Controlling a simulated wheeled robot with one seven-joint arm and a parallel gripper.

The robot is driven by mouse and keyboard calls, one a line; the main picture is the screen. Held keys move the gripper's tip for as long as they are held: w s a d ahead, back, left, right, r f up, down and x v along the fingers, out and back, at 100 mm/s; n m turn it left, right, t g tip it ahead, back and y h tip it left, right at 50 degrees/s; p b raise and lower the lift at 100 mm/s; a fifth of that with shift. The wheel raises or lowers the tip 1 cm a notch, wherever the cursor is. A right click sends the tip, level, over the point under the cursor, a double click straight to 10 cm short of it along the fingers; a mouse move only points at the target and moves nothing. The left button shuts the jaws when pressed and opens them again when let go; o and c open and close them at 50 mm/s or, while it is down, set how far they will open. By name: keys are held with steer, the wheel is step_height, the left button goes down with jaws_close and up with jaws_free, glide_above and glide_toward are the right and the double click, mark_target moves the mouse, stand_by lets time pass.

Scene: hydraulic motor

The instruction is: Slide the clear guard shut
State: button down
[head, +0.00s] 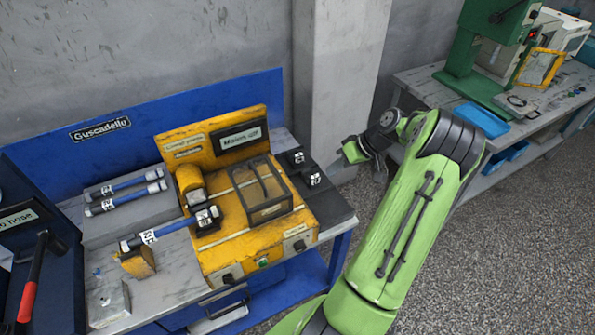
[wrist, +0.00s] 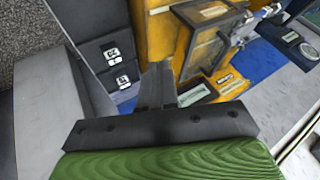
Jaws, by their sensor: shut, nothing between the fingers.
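The clear guard (head: 258,187), a see-through box with a dark frame, sits on the right part of the yellow hydraulic unit (head: 232,235). The yellow motor (head: 190,181) stands uncovered to its left. The guard also shows in the wrist view (wrist: 205,52), beyond my fingers and up to the right. My gripper (head: 352,152) is off the right end of the bench, apart from the guard. In the wrist view my gripper (wrist: 156,82) has its fingers together and empty.
Black blocks with white labels (head: 314,180) lie on the dark bench end between my gripper and the guard. Blue hoses (head: 125,190) lie at the left. A concrete pillar (head: 338,75) stands behind. A second bench with a green machine (head: 480,65) is at the right.

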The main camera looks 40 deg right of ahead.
steer(key=shift+w+a+f, duration=0.9)
steer(key=shift+a+f, duration=0.4)
steer(key=shift+w+a+f, duration=0.95)
steer(key=shift+a+f, duration=0.4)
steer(key=shift+w+a+f, duration=0.9)
steer(key=shift+a+f, duration=0.4)
